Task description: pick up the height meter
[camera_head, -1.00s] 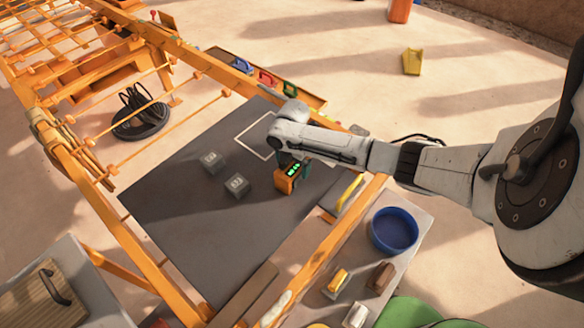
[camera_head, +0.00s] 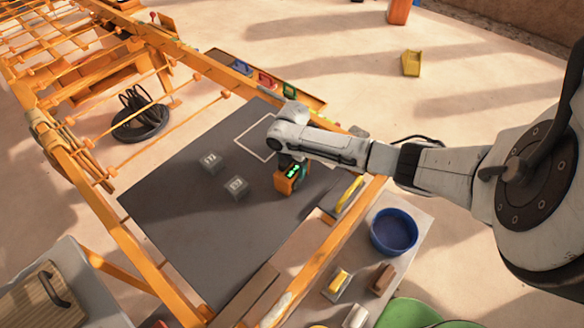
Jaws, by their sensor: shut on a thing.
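The height meter (camera_head: 285,184) is a small orange block with a green lit display, on or just above the right side of the dark grey table top (camera_head: 195,235). My gripper (camera_head: 291,168) reaches down onto it from the wrist and is shut on it. The fingers are mostly hidden by the wrist and the meter. I cannot tell whether the meter's underside touches the table.
Two grey numbered blocks, one (camera_head: 210,162) and another (camera_head: 236,188), stand left of the meter. A white square outline (camera_head: 245,130) lies behind. Orange frame bars (camera_head: 325,250) edge the table. A blue bowl (camera_head: 394,231) stands on a side shelf at right.

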